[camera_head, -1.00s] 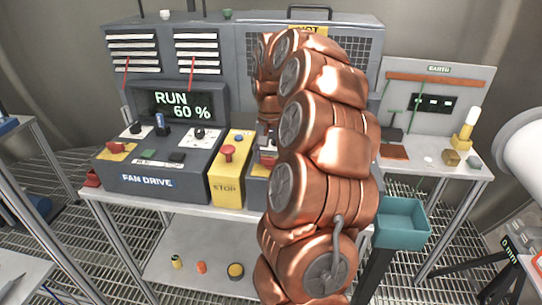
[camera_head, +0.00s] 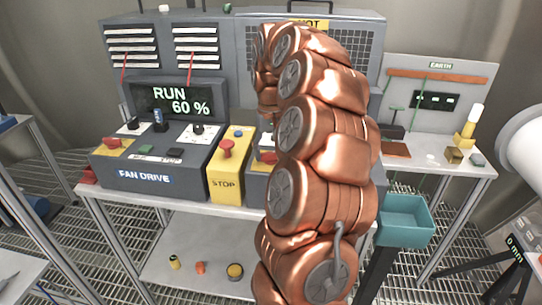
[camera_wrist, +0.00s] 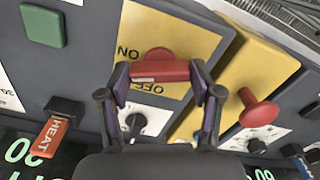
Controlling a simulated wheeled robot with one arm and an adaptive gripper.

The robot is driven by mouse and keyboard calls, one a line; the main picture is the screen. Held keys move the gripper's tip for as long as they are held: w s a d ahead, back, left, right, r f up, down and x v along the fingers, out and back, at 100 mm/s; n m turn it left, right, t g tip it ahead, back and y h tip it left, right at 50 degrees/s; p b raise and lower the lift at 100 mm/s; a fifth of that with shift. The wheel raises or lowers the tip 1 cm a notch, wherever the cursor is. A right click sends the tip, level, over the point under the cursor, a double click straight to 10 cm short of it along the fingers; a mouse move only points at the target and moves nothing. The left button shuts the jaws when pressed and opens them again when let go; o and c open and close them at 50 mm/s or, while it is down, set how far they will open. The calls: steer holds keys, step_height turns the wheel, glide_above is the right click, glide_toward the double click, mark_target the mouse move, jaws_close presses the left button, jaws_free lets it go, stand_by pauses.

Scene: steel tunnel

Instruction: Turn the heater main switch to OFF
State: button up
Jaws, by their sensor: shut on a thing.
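The heater main switch (camera_wrist: 160,71) is a red bar handle on a round red base, on a yellow plate (camera_wrist: 192,30) in the wrist view. ON and OFF are printed beside it, upside down in this view. The bar lies across the picture; I cannot tell for certain which label it points to. My gripper (camera_wrist: 163,85) has a finger at each end of the bar and is shut on it. In the head view my copper arm hides the gripper and most of the switch.
A red stop button (camera_wrist: 259,108) on a yellow box stands close beside the switch. An orange HEAT lever (camera_wrist: 50,138) and a green square (camera_wrist: 42,26) are on the other side. The fan drive panel (camera_head: 140,178) shows RUN 60 %. A teal bin (camera_head: 404,222) is at right.

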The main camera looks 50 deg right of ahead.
steer(key=n+b, duration=0.1)
steer(key=n, duration=0.5)
steer(key=shift+n, duration=0.3)
steer(key=n, duration=0.3)
steer(key=shift+n, duration=2.2)
steer(key=o, duration=1.1)
steer(key=shift+o, duration=0.2)
